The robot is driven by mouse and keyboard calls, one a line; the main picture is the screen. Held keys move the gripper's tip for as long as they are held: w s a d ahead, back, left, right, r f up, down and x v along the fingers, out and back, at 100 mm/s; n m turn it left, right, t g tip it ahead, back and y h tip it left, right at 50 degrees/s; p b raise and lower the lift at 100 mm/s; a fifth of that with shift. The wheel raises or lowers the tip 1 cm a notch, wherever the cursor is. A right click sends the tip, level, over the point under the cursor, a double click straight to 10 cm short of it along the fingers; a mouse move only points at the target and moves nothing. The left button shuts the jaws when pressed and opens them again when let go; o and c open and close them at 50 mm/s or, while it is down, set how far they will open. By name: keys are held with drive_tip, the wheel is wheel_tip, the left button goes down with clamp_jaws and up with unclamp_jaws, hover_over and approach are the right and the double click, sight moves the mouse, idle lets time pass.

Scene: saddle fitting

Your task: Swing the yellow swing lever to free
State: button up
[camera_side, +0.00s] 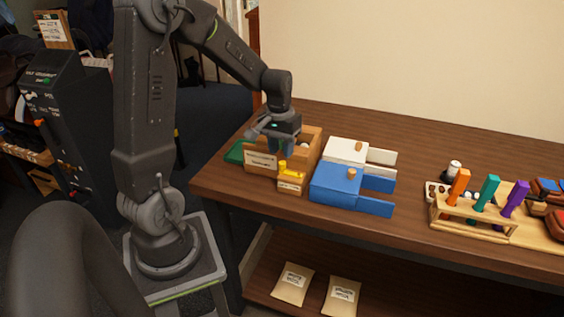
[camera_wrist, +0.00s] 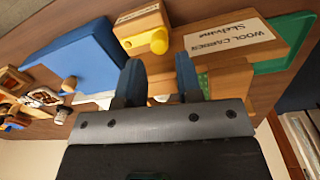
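The yellow swing lever (camera_side: 285,169) sits on a small labelled wooden block (camera_side: 290,184) at the front right of a wooden box (camera_side: 261,162). In the wrist view its rounded yellow end (camera_wrist: 159,41) shows beside the block (camera_wrist: 140,29). My gripper (camera_side: 283,144) is over the wooden box, behind the lever and apart from it. In the wrist view its two blue fingers (camera_wrist: 160,76) stand apart, with no held object visible. The fingertips are partly hidden in the side view.
The box's front label (camera_wrist: 235,35) reads "WOOL CARRIER". A green board (camera_side: 235,152) lies at its left. A blue box (camera_side: 335,183) and a white box (camera_side: 346,150) stand close at the right. A rack with coloured handles (camera_side: 472,221) is further right. Bare table lies between.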

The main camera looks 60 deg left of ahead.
sight(282, 162)
drive_tip(key=shift+d+f, duration=0.1)
drive_tip(key=shift+f, duration=2.25)
clamp_jaws()
